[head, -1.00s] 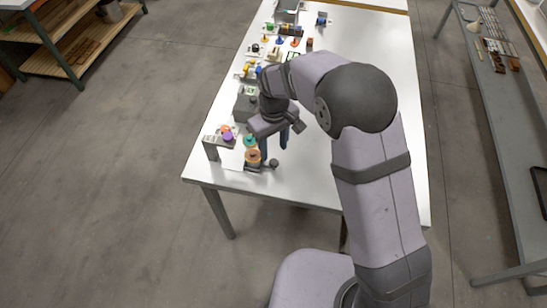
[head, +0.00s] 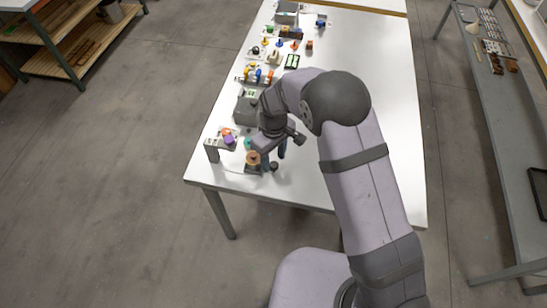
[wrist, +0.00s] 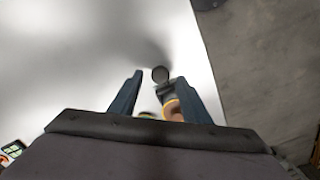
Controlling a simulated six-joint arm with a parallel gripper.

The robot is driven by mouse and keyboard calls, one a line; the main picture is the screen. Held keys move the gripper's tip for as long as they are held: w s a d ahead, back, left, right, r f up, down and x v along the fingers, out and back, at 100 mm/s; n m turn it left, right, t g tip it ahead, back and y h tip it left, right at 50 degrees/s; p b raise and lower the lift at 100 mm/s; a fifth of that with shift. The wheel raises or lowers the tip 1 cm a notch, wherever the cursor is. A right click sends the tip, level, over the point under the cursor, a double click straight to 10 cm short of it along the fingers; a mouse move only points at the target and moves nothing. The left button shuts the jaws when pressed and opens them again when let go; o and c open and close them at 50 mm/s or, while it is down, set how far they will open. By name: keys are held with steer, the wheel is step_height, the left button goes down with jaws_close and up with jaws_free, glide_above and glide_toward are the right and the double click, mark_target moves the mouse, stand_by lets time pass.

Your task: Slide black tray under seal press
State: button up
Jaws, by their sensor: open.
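My gripper (head: 274,160) is open near the table's near-left corner, pointing down. In the wrist view its two dark blue fingers (wrist: 161,80) stand apart, with a round black knob (wrist: 160,74) between the tips in the picture; I cannot tell whether they touch it. The knob also shows in the head view (head: 274,166). A small black tray-like base (head: 252,169) lies beside it, under an orange-brown round piece (head: 253,158). In the wrist view an orange and yellow rounded piece (wrist: 173,110) is partly hidden by my gripper. I cannot tell surely which item is the seal press; a grey boxy device (head: 246,107) stands farther back.
A grey stand (head: 212,152) with orange and purple round pieces (head: 229,139) is left of my gripper. Several small coloured items line the table's left side farther back. The right part of the white table (head: 385,100) is clear.

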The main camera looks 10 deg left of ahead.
mark_target(250, 156)
steer(key=shift+f, duration=0.65)
steer(key=shift+c, duration=0.3)
jaws_close()
steer(key=a+b, duration=0.2)
steer(key=a, duration=0.5)
steer(key=shift+a, duration=0.2)
steer(key=shift+r, duration=0.1)
steer(key=shift+a, duration=0.1)
steer(key=shift+o, duration=0.3)
jaws_free()
